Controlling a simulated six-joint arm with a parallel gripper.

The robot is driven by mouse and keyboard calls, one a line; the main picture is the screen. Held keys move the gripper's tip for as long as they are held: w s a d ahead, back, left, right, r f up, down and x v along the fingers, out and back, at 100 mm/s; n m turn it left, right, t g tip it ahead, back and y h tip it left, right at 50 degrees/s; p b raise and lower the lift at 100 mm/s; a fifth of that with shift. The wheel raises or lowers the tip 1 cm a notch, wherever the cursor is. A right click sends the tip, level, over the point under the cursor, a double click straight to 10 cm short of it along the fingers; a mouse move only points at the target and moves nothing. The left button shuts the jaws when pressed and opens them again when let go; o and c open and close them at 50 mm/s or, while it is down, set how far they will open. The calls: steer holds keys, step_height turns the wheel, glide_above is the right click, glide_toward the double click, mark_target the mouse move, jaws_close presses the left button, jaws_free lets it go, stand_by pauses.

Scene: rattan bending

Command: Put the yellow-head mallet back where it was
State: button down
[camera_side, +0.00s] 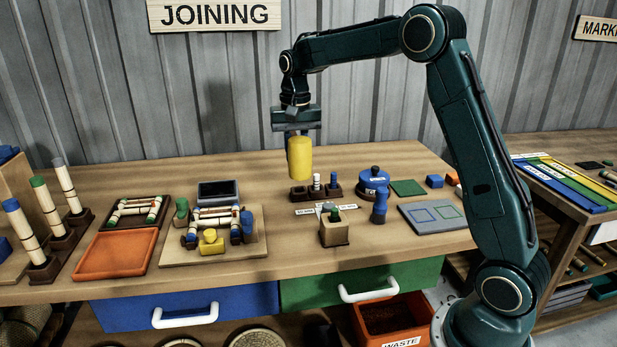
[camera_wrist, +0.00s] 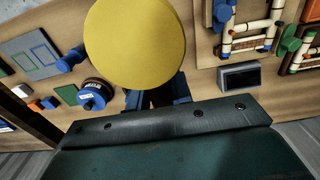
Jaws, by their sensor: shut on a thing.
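The yellow-head mallet (camera_side: 299,158) hangs in the air above the back middle of the workbench, its yellow cylinder head below my gripper (camera_side: 296,133). In the wrist view the round yellow face of the mallet (camera_wrist: 135,42) fills the upper middle and hides part of the bench. My gripper (camera_wrist: 157,98) is shut on the mallet; its blue fingers show just below the yellow face. The mallet's handle is mostly hidden. A dark rack (camera_side: 305,192) with several small upright tools stands on the bench below the mallet.
A blue round tin (camera_side: 373,181) and a blue upright tool (camera_side: 380,207) stand right of the rack. A wooden block holder (camera_side: 334,233) is in front. A jig board (camera_side: 240,248) with rattan pieces and an orange tray (camera_side: 117,254) lie to the left. A grey mat (camera_side: 432,216) lies right.

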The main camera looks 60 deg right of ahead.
steer(key=w+a, duration=0.2)
steer(key=a, duration=0.1)
steer(key=shift+w+f, duration=0.1)
steer(key=shift+f, duration=9.45)
steer(key=shift+f, duration=0.1)
steer(key=c, duration=1.3)
jaws_free()
steer(key=shift+o, duration=0.2)
step_height(320, 180, up, 12)
steer(key=shift+a, duration=0.15)
